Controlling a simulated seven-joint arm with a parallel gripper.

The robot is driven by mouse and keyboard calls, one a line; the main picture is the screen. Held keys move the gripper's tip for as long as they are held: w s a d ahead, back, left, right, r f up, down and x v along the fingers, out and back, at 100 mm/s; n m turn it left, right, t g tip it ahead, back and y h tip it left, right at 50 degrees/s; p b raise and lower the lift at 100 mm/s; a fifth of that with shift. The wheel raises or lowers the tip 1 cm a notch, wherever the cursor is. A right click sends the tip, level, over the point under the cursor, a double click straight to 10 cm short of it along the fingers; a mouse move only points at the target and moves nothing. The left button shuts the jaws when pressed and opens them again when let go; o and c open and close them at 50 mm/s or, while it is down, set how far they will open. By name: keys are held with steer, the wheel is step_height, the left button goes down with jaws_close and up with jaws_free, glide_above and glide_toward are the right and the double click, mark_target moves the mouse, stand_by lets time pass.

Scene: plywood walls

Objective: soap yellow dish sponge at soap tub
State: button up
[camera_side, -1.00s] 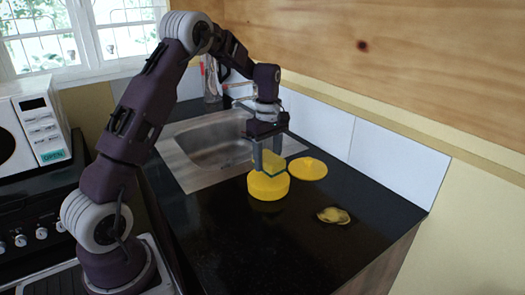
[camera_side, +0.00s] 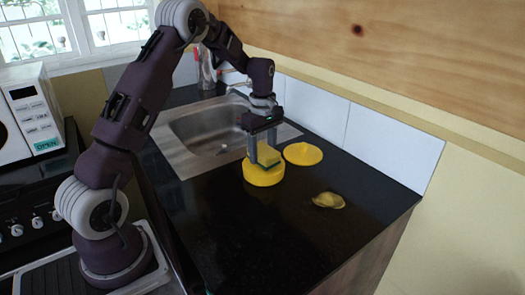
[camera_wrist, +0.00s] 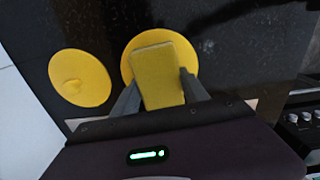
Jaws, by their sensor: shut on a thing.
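My gripper (camera_side: 264,155) is shut on the yellow dish sponge (camera_wrist: 158,75), one finger on each side of it. In the wrist view the sponge lies over the round yellow soap tub (camera_wrist: 128,55). In the side view the tub (camera_side: 263,175) stands on the black counter, with the sponge between the fingers at its top, mostly hidden by them. I cannot tell how deep the sponge sits in the tub. A round yellow lid (camera_side: 303,153) lies flat beside the tub; it also shows in the wrist view (camera_wrist: 80,77).
A yellowish, lumpy flat item (camera_side: 328,200) lies on the black counter (camera_side: 235,230) to the right. A steel sink (camera_side: 205,135) is behind and left of the tub. A tiled wall (camera_side: 370,140) borders the back. The front counter is clear.

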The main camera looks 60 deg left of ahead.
mark_target(263, 149)
steer(key=shift+f, duration=0.6)
stand_by(1.1)
steer(key=shift+r, duration=3.55)
